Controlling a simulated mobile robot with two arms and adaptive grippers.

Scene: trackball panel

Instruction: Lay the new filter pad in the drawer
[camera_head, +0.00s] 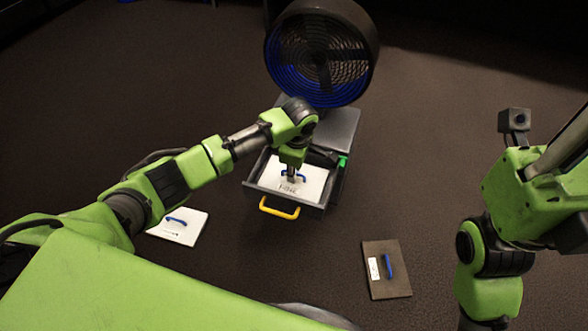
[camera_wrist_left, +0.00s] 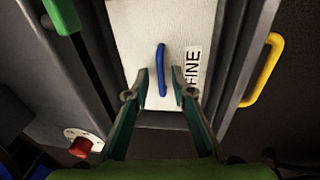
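A white filter pad (camera_head: 308,178) with a blue handle (camera_wrist_left: 161,70) and a label reading FINE lies in the open drawer (camera_head: 254,184). My left gripper (camera_head: 291,177) is over this pad; in the left wrist view its fingers (camera_wrist_left: 162,78) are apart, one on each side of the handle, with gaps visible. Another white pad (camera_head: 190,233) with a blue handle and a small label lies on the floor to the left. A dark brown pad (camera_head: 384,284) with a blue handle and a white label lies on the floor to the right. My right gripper is out of view.
The drawer has a yellow handle (camera_head: 279,208) at its front. A round fan (camera_head: 322,55) with blue inside stands behind the drawer housing (camera_head: 338,130). A red knob (camera_wrist_left: 80,147) and a green part (camera_wrist_left: 61,15) show beside the drawer. The floor between the pads is clear.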

